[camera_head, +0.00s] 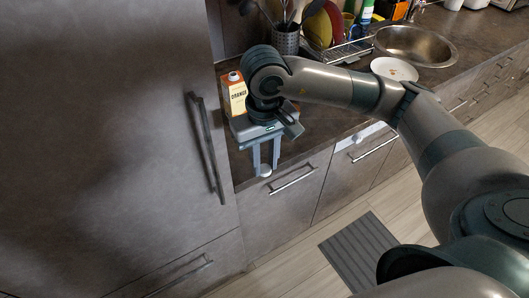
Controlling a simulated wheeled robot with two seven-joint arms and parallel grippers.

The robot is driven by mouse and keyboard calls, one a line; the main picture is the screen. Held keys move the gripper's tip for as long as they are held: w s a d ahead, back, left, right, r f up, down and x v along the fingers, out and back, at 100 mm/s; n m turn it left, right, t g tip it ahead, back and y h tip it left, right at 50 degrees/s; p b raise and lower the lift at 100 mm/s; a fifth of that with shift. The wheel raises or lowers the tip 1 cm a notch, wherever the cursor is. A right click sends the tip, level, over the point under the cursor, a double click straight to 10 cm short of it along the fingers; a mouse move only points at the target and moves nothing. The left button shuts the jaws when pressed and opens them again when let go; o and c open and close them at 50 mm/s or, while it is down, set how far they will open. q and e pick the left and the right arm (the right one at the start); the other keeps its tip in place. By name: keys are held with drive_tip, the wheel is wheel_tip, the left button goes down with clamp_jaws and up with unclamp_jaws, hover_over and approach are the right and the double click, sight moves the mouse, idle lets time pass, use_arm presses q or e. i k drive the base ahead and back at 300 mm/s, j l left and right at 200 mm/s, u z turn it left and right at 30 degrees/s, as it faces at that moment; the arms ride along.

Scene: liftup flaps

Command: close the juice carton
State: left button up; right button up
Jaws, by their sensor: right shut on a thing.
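The juice carton (235,95) stands upright on the dark counter close to the tall cabinet. It is yellow-orange and white with "ORANGE" lettering, and a small reddish spout area (233,76) shows at its top. My right gripper (265,169) points down just to the right and in front of the carton, over the counter's front edge. It is shut on a small round white thing, seemingly the cap (265,171), apart from the carton. My wrist covers part of the carton's right side. My left gripper is not in view.
A tall dark cabinet (110,130) with a long handle stands directly left of the carton. Behind my arm are a utensil holder (286,41), a dish rack with plates, a white plate (394,69) and a sink (415,46). Drawers with handles lie below the counter.

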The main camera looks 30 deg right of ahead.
sight(234, 88)
drive_tip(key=l+u, duration=0.1)
drive_tip(key=l, duration=0.35)
drive_tip(key=l+u, duration=0.15)
drive_tip(key=l, duration=0.3)
drive_tip(key=k+l+u, duration=0.1)
drive_tip(key=l, duration=0.3)
drive_tip(key=k+l+u, duration=0.15)
drive_tip(key=l, duration=0.3)
drive_tip(key=l+u, duration=0.1)
drive_tip(key=l, duration=0.3)
drive_tip(key=k+l+u, duration=0.15)
drive_tip(key=l, duration=0.25)
